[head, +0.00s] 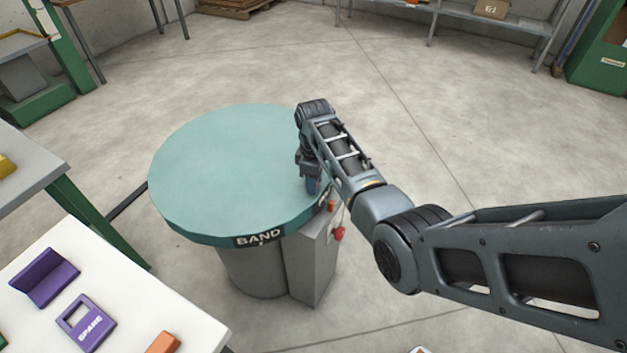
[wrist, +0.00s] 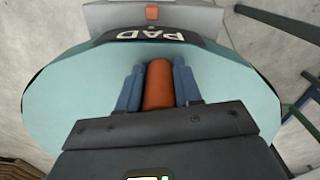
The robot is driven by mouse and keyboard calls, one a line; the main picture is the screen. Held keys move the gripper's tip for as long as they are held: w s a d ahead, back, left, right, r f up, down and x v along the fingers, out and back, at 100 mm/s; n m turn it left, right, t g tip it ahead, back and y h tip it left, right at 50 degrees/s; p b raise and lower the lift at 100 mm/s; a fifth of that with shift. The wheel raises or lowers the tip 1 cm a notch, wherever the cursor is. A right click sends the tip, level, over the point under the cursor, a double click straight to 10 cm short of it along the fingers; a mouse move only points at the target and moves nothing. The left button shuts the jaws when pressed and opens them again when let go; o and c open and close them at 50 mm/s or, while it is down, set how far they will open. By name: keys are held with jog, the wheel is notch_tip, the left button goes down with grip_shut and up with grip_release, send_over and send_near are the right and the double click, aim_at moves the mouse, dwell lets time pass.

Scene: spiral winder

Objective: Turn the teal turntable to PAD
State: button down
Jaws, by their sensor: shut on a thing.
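The round teal turntable (head: 225,165) sits on a grey pedestal (head: 250,266) in the middle of the head view. A black label reading BAND (head: 260,238) is on its near rim. In the wrist view, the teal top (wrist: 75,85) fills the middle, and a black label reading PAD (wrist: 160,36) is on its rim, close to an orange marker (wrist: 152,12) on the grey post. My gripper (head: 312,186) is over the turntable's right edge. In the wrist view, its blue fingers (wrist: 158,82) are shut on an upright orange peg (wrist: 158,85).
A white table (head: 190,312) at lower left holds purple parts (head: 45,277) and an orange block (head: 163,343). A grey-topped bench (head: 35,165) stands at left. A grey box post (head: 312,262) with a red knob (head: 339,233) adjoins the pedestal. The floor behind the turntable is clear.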

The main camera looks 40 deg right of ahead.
jog(key=c, duration=0.8)
grip_release()
jog(key=shift+r, duration=0.1)
jog(key=shift+r, duration=3.8)
jog(key=shift+s, duration=0.15)
